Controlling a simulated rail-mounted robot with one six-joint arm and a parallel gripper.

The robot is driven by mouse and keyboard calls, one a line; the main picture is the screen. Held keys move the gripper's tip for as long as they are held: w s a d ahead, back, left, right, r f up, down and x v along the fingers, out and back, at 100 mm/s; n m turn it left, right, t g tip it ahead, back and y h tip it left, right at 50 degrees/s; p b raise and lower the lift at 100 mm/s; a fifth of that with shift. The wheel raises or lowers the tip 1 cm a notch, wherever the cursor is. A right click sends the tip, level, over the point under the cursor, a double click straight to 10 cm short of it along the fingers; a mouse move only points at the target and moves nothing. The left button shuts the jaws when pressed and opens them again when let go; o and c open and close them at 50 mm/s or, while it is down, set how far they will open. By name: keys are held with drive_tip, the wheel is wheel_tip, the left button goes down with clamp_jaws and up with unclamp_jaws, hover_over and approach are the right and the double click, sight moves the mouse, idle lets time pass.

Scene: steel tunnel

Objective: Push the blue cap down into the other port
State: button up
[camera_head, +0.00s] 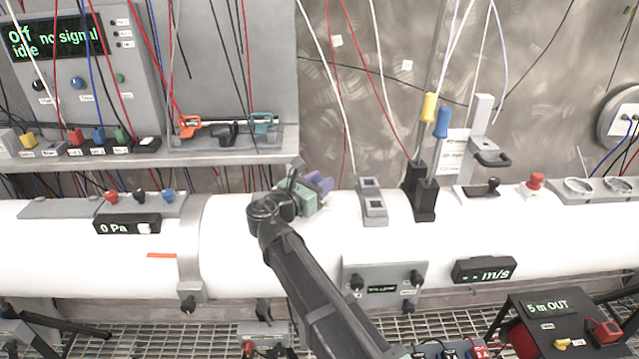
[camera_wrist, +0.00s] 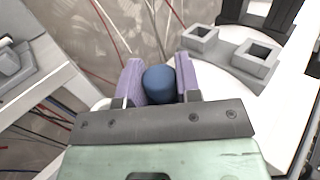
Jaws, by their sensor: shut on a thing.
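The blue cap (camera_wrist: 159,84) sits between the purple fingers of my gripper (camera_wrist: 160,78) in the wrist view; the fingers are shut on it. In the head view my gripper (camera_head: 319,184) is above the white pipe, and the cap is hard to tell from the purple fingers. A grey block with two square ports (camera_wrist: 232,53) stands ahead and to the right in the wrist view, apart from the cap. Both ports look open, with nothing in them. In the head view the block (camera_head: 374,203) is on top of the pipe, just right of my gripper.
The white pipe (camera_head: 500,225) runs across the scene. Black holders with yellow-handled (camera_head: 428,108) and blue-handled (camera_head: 442,122) tools stand right of the port block. A grey shelf (camera_head: 140,160) is at the left. Red and white cables hang behind the block.

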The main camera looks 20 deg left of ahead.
drive_tip(key=o, duration=1)
drive_tip(key=v, duration=1)
drive_tip(key=shift+s+a, duration=0.15)
drive_tip(key=shift+s, duration=0.25)
